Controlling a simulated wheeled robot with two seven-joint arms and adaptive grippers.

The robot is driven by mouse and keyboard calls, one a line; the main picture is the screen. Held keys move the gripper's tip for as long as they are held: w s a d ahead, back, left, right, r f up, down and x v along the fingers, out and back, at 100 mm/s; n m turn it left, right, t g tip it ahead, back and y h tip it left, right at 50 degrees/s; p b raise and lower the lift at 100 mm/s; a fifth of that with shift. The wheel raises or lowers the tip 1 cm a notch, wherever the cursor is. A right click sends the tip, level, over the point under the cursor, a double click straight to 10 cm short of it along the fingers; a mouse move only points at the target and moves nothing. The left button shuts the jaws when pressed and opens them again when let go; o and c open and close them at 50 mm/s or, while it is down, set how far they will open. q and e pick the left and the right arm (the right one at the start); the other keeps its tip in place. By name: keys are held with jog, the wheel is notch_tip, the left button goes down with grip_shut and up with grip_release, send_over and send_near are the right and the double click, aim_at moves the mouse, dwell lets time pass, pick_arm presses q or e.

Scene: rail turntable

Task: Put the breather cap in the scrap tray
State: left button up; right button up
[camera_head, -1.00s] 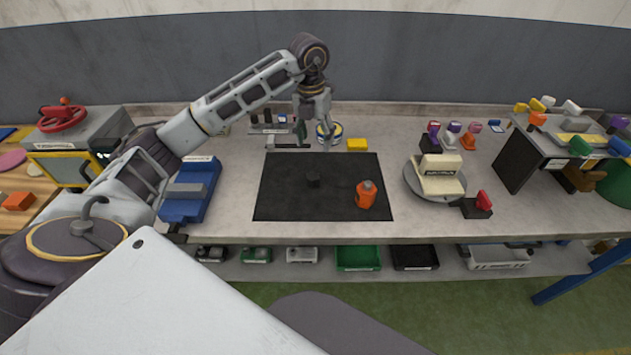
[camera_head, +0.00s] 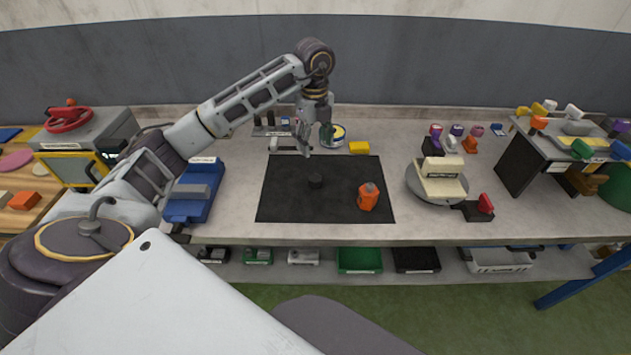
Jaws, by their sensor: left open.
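On the shelf below are a green tray (camera_head: 359,259), a black tray (camera_head: 416,259) and a white basket (camera_head: 498,260). Their labels are too small to read, so I cannot tell which is the scrap tray. My right gripper is not in view.
An orange bottle (camera_head: 368,196) stands on the mat's right part. A can (camera_head: 338,131) and a yellow block (camera_head: 359,148) are behind the mat. A blue bin (camera_head: 191,195) stands left, and a turntable (camera_head: 437,187) with a cream block stands right.

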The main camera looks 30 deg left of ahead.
pick_arm(q)
jog(key=n, duration=0.4)
send_near(315, 178)
jog(key=shift+w+a, duration=0.1)
jog(key=shift+a, duration=0.05)
notch_tip(315, 178, down, 3)
jog(key=shift+f, duration=0.95)
jog(key=shift+f+p, duration=0.4)
jog(key=shift+f, duration=0.3)
notch_tip(315, 178, down, 2)
jog(key=shift+f, duration=0.65)
jog(key=c, duration=1.1)
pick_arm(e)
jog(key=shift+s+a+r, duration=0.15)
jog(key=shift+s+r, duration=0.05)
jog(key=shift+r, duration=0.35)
